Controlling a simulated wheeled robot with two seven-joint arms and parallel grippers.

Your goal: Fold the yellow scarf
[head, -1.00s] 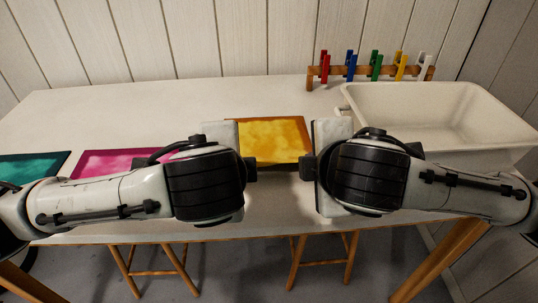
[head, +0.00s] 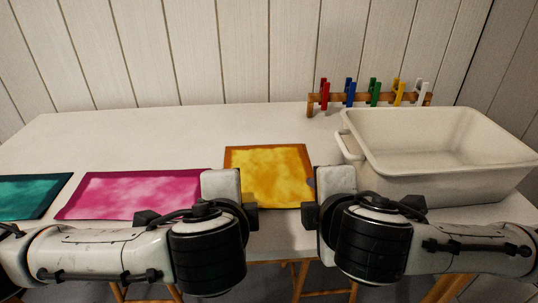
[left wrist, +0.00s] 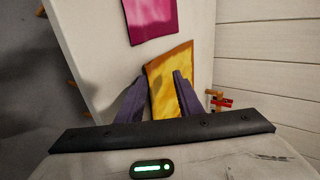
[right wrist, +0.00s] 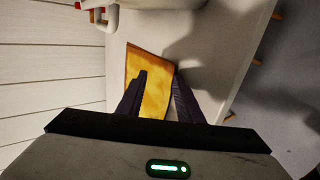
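The yellow scarf (head: 270,178), with an orange-brown border, lies flat on the table in the head view. My left gripper (head: 222,186) is at its near left side and my right gripper (head: 336,181) at its near right side. Their fingers are mostly hidden there behind the gripper bodies. In the left wrist view, the left gripper (left wrist: 159,77) has its fingers apart, with the scarf (left wrist: 168,67) showing between and beyond them. In the right wrist view, the right gripper (right wrist: 160,76) also has its fingers apart over the scarf (right wrist: 148,60). Neither visibly grips cloth.
A pink cloth (head: 130,195) and a teal cloth (head: 30,193) lie to the left. A white basin (head: 430,170) stands on the right, close to my right arm. A wooden rack with coloured pegs (head: 350,93) stands behind. The table behind the scarf is clear.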

